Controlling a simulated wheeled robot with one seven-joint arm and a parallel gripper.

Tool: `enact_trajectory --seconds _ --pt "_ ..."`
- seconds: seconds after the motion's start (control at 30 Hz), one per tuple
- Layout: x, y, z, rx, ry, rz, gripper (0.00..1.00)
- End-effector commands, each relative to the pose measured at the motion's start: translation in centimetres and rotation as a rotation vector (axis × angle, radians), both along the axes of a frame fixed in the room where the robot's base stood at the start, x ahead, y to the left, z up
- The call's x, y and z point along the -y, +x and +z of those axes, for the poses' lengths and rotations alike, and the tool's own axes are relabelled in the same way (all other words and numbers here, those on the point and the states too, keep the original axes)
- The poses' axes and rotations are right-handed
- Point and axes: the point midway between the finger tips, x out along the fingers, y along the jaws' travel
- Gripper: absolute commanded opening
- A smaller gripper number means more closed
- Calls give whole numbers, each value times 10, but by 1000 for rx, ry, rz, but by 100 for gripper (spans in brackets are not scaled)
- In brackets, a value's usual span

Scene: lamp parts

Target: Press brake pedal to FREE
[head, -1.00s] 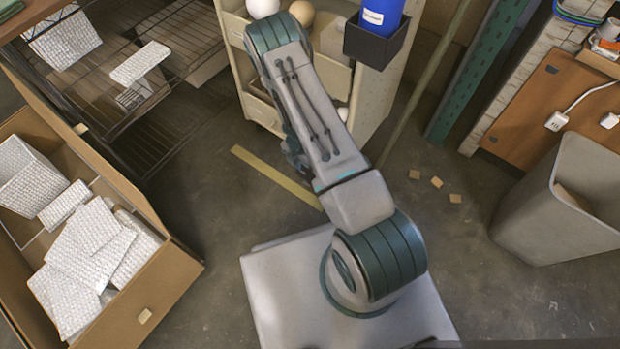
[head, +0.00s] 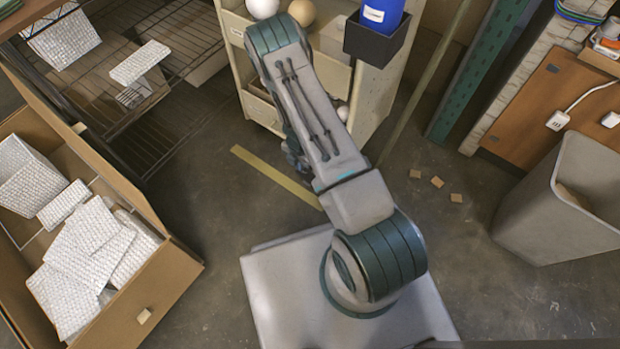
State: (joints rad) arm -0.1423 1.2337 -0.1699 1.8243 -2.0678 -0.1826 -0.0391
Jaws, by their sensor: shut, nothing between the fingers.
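I cannot make out the brake pedal or any FREE marking. A beige cart (head: 379,95) with globes in its bins stands at the top middle, and my arm covers part of its front. My arm reaches up from my base toward the cart and bends down at its far end. Only a small dark part of the arm's lower end shows beside the link, low in front of the cart. My gripper's fingers are hidden behind the arm, so I cannot tell whether they touch anything.
A black holder with a blue container (head: 382,14) hangs on the cart's side. A large cardboard box (head: 165,283) of wrapped parts is at left, below a wire rack (head: 180,62). A grey bin (head: 560,215) stands at right. Small tan blocks (head: 437,182) lie on the floor.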

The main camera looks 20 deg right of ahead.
Motion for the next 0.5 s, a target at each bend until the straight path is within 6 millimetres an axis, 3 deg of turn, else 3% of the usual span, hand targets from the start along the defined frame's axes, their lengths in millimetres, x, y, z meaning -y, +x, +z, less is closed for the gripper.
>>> enact_trajectory --seconds 0.23,0.5 --pt "0 0 1 -1 1 0 0" --pt "0 0 22 -1 -1 0 0"
